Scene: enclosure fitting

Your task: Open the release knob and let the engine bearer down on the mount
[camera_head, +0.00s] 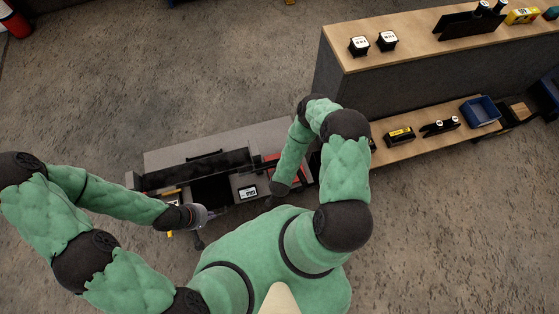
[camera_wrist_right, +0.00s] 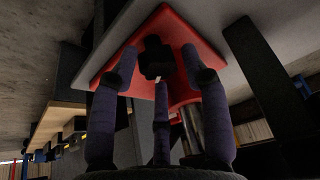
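In the right wrist view a black cross-shaped knob (camera_wrist_right: 156,60) sits under a red plate (camera_wrist_right: 180,28). The three purple fingers of my right gripper (camera_wrist_right: 160,78) stand spread around the knob, with gaps visible at the sides. A metal cylinder (camera_wrist_right: 191,130) shows behind the right finger. I cannot tell which part is the engine bearer or the mount.
The grey bench unit (camera_head: 240,139) carries a long black panel (camera_head: 195,170) and a small white-faced box (camera_head: 247,192). A wooden-topped shelf (camera_head: 400,62) stands at the right, with a blue bin (camera_head: 481,111) on its lower board. Floor behind the bench is clear.

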